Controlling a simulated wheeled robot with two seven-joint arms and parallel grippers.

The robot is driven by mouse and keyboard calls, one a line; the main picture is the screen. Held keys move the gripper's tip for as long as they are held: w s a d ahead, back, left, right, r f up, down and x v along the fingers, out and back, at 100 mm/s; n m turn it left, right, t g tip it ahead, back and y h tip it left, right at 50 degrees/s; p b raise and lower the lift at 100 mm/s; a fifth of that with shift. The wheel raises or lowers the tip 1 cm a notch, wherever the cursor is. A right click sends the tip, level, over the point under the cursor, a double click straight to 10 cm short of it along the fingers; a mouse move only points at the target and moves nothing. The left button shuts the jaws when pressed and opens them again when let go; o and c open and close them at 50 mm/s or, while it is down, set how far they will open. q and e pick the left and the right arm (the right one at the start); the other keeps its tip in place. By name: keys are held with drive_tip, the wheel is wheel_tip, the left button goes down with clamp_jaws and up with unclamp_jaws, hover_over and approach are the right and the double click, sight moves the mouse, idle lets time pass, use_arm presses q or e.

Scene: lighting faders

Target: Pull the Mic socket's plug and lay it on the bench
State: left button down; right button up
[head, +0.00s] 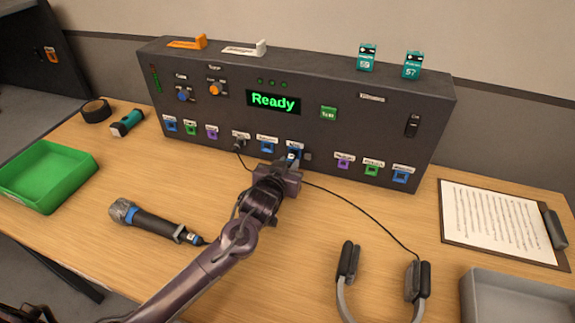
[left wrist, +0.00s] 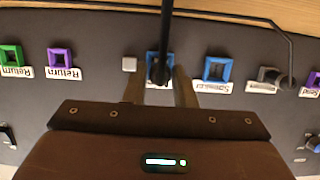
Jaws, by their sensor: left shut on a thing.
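The Mic socket (head: 294,146) is a blue-framed socket low on the dark panel, the rightmost of the left group. My left gripper (head: 287,165) is right in front of it, its arm reaching up from the bottom. In the left wrist view, its two fingers (left wrist: 160,92) are shut around the dark plug (left wrist: 161,72), which lines up with the blue socket frame. A black lead runs from the plug to the top of that view. I cannot tell whether the plug is fully seated. The wooden bench (head: 330,240) lies in front. My right gripper is not in view.
A microphone (head: 150,219) lies left of my arm; headphones (head: 415,280) lie at the front right, their cable crossing the bench. A green tray (head: 48,200), a clipboard (head: 500,222) and a grey tray (head: 520,290) stand at the sides. The panel (head: 330,80) reads "Ready".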

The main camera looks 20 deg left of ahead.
use_arm(q)
drive_tip(key=shift+s, duration=0.15)
drive_tip(key=shift+s+p, duration=1.45)
drive_tip(key=shift+s, duration=0.75)
drive_tip(key=shift+s, duration=0.1)
drive_tip(key=s+a+r, duration=0.2)
drive_tip(key=s+r, duration=0.7)
drive_tip(key=s, duration=0.2)
drive_tip(key=s+f, duration=0.2)
drive_tip(key=s, duration=0.6)
drive_tip(key=shift+d+f+y, duration=0.15)
drive_tip(key=shift+f+y, duration=0.05)
drive_tip(key=shift+y, duration=0.1)
